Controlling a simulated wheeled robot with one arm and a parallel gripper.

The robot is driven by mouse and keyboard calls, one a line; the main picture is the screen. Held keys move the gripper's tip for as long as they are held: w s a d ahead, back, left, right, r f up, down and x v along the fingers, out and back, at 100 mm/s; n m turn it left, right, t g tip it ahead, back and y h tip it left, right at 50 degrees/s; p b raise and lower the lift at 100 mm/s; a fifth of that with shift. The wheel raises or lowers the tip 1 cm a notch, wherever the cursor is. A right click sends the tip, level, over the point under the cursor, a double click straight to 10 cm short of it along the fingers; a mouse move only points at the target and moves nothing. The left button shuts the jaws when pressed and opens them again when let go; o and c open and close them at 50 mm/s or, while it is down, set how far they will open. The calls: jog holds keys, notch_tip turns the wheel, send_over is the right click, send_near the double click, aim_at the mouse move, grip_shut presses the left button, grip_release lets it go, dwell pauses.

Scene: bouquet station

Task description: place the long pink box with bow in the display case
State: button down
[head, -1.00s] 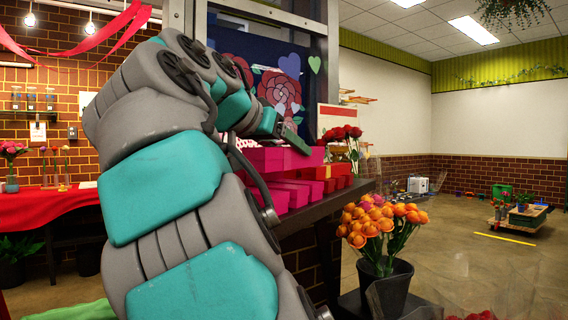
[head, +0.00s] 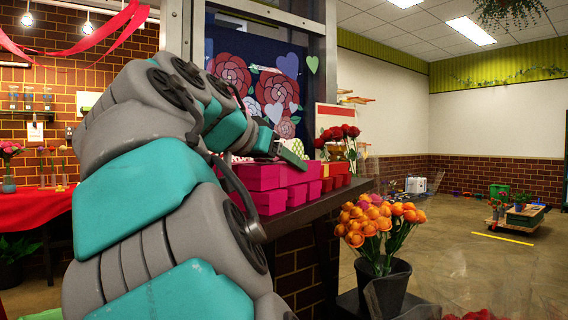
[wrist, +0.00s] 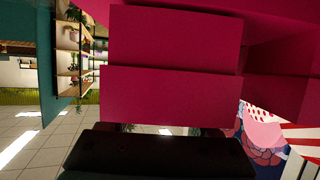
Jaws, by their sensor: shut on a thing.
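My gripper (head: 291,157) is at the dark shelf, over a cluster of plain pink boxes. In the wrist view its dark body (wrist: 155,155) fills the bottom. It is shut on a pink box (wrist: 170,95), whose broad flat face shows just beyond it; the fingertips are mostly hidden. Another pink box (wrist: 175,40) lies directly behind that one. In the head view the pink boxes (head: 262,178) sit close together, and my arm hides part of them. I see no bow. A metal-framed case (head: 331,60) with a dark shelf edge (head: 325,207) stands here.
Red roses (head: 340,133) stand at the shelf's right end. A black bucket of orange flowers (head: 388,290) is in front, below the shelf. A red-covered table (head: 35,215) is at the left. The floor at the right (head: 450,240) is largely open.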

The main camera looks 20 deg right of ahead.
aim_at(261, 164)
jog(key=shift+c, duration=0.6)
grip_release()
jog(key=shift+f, duration=0.1)
jog(key=v, duration=0.7)
jog(key=shift+w+r, duration=0.25)
jog(key=shift+s+a, duration=0.2)
jog(key=shift+a, duration=0.1)
jog(key=shift+r+p, duration=0.1)
jog(key=shift+p, duration=0.2)
